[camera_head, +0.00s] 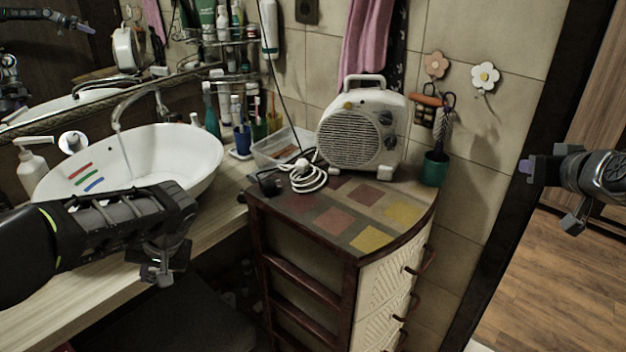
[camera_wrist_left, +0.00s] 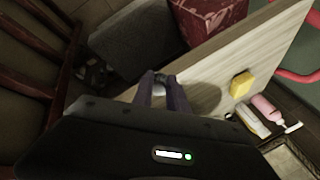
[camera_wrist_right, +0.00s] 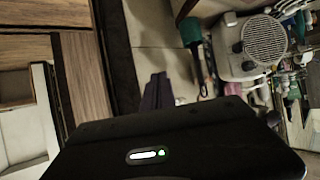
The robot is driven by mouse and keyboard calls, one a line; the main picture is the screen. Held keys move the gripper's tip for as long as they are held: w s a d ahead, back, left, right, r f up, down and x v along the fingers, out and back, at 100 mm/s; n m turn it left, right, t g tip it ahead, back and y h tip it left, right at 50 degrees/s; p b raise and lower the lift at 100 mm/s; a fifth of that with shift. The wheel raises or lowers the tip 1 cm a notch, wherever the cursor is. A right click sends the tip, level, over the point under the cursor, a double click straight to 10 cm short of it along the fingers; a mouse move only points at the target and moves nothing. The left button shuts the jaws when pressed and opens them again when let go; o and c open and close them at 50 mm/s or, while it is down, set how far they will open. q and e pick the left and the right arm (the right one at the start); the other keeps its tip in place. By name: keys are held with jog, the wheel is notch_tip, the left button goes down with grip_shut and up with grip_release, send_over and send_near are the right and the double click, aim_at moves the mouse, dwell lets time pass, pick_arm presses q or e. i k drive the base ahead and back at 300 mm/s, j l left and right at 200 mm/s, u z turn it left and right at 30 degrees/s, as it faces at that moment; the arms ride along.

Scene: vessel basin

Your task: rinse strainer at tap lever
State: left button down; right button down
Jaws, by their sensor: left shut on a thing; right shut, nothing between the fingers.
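The tap (camera_head: 143,93) stands behind the white basin (camera_head: 205,160), with a thin stream falling from its spout into the bowl. Red, green and blue stripes show on the basin's inner wall. My left gripper (camera_head: 160,270) is in front of the basin, low by the counter's front edge. In the left wrist view its fingers (camera_wrist_left: 161,82) are shut on a small grey thing (camera_wrist_left: 160,78); I cannot tell whether this is the strainer. No strainer shows clearly elsewhere. My right gripper (camera_head: 529,168) is shut and empty, far right of the basin; its fingers also show in the right wrist view (camera_wrist_right: 158,85).
A cabinet (camera_head: 310,255) with a white heater (camera_head: 362,130) and coiled cable stands right of the basin. A soap bottle (camera_head: 32,165) stands at the left. A yellow sponge (camera_wrist_left: 242,84) and a pink bottle (camera_wrist_left: 266,108) are on or near the counter (camera_wrist_left: 215,62).

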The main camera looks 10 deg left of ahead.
aim_at(163, 115)
jog(key=i+j+u, duration=0.25)
jog(key=u, duration=0.15)
jog(key=i+j+u, duration=0.25)
jog(key=u, duration=0.15)
jog(key=i+j+u, duration=0.2)
jog(key=u, duration=0.2)
jog(key=i+u, duration=0.4)
